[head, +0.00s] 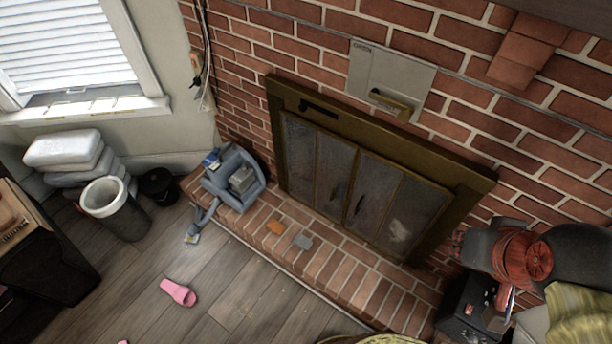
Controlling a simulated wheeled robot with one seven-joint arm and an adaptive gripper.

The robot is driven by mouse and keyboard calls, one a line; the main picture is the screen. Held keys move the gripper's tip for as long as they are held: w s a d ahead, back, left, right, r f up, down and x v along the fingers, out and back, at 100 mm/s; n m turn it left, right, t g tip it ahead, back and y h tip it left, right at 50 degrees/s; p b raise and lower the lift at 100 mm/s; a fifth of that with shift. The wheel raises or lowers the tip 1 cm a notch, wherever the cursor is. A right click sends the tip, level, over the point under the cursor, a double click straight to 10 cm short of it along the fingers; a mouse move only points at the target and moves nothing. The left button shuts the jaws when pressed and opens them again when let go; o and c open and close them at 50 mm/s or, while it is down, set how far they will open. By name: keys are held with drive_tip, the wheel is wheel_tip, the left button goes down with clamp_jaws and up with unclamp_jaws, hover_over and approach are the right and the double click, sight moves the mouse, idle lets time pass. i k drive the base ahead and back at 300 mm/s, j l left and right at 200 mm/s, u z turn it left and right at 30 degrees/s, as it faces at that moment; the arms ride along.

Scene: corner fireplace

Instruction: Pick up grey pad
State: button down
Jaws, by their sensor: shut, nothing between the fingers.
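A small flat grey pad (303,242) lies on the brick hearth (345,275) in front of the fireplace doors. A small orange pad (275,226) lies just to its left, a little apart from it. The top of the grey pad is uncovered. My gripper does not show in the head view.
A blue-grey bin-like object (218,190) stands on the hearth's left end. The fireplace (360,190) rises behind the pads. A dark and red appliance (525,257) stands at the right. A pink slipper (178,292) lies on the open wood floor (235,300).

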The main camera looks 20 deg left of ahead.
sight(301, 242)
drive_tip(key=u, duration=1.1)
